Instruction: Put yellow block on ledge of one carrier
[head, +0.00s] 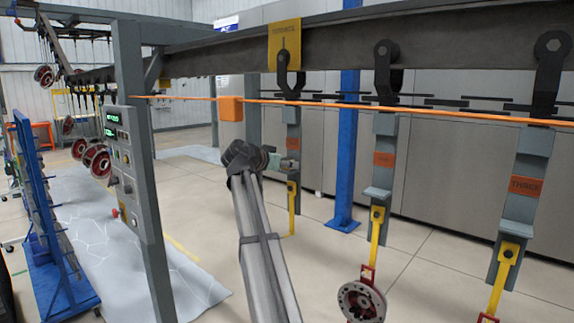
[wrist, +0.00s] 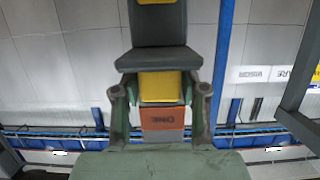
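In the head view this carrier (head: 293,135) hangs under the yellow plate, just beyond my gripper (head: 274,163). In the wrist view the yellow block (wrist: 160,86) sits between the two fingers of my gripper (wrist: 160,92), in front of the carrier's shaft and just above the label. The fingers flank it and appear closed on its sides. The block cannot be made out in the head view.
Two more carriers hang to the right, the middle one (head: 384,160) and one marked THREE (head: 520,185). An orange rail (head: 350,106) with an orange box (head: 230,108) runs across above my gripper. A control panel post (head: 125,150) and blue rack (head: 45,225) stand left.

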